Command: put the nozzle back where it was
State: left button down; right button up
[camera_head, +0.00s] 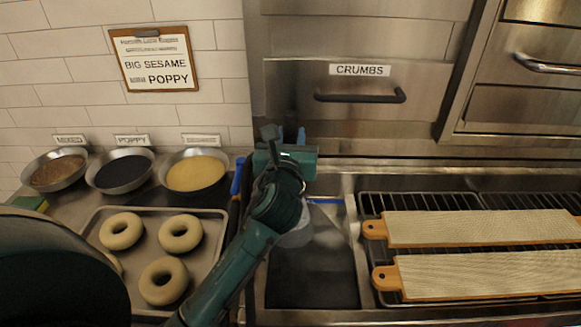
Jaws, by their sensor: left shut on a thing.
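My left gripper (285,148) is in the middle of the view, at the end of the teal arm, in front of the steel wall below the crumbs drawer. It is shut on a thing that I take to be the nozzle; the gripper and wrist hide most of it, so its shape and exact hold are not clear. It is above the back of a steel basin (312,285). Whether the held thing touches anything behind it cannot be told. My right gripper is not in view.
At left, bowls of mixed (58,172), poppy (122,170) and yellowish seeds (195,173) stand behind a tray (210,218) of bagels. At right, two cloth-covered boards (480,228) lie on a rack. The crumbs drawer (360,97) is shut, its handle projecting.

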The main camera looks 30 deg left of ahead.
pick_arm(q)
notch_tip(320, 180, down, 8)
jog(key=shift+r+b, duration=0.2)
jog(key=shift+b, duration=0.3)
jog(key=shift+f, duration=0.3)
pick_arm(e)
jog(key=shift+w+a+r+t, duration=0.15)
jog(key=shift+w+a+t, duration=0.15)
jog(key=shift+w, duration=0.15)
pick_arm(q)
jog(key=shift+f, duration=0.15)
jog(key=c, duration=1.1)
grip_release()
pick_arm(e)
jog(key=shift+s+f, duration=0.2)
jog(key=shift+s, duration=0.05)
